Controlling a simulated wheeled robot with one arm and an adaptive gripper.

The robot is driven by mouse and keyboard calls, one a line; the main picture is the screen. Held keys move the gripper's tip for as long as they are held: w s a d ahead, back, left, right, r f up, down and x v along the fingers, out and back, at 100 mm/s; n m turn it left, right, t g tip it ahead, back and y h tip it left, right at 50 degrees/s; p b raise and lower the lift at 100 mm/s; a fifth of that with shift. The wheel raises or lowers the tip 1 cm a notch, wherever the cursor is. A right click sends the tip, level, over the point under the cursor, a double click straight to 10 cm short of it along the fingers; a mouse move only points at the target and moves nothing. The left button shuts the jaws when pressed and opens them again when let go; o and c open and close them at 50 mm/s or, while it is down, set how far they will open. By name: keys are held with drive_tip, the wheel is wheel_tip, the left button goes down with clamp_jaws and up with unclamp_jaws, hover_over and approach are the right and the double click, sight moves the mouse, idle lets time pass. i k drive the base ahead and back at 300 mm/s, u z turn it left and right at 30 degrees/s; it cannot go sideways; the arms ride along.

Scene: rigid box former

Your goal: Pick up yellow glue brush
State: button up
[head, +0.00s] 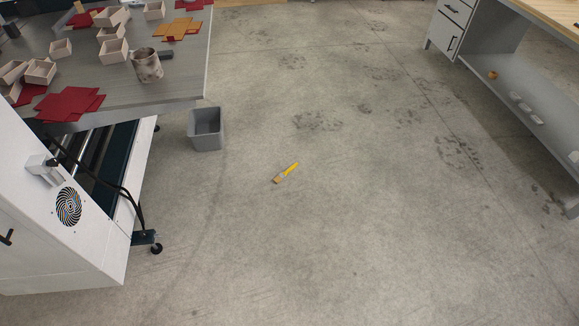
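The yellow glue brush (287,172) lies flat on the concrete floor near the middle of the head view. Its yellow handle points up and right, and its tan bristles point down and left. Nothing touches it, and all of it shows. My gripper is not in the head view.
A grey bin (207,129) stands on the floor left of the brush. A grey table (185,85) with boxes, red sheets and a stained pot (147,65) is at upper left, beside a white machine (60,230). A workbench (520,85) stands at right. The floor around the brush is clear.

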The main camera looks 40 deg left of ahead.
sight(281, 176)
drive_tip(key=u, duration=0.3)
drive_tip(key=i, duration=2.1)
drive_tip(key=u, duration=1.2)
drive_tip(key=i, duration=1.2)
drive_tip(key=u, duration=1.7)
drive_tip(key=i, duration=0.55)
drive_tip(key=u, duration=0.55)
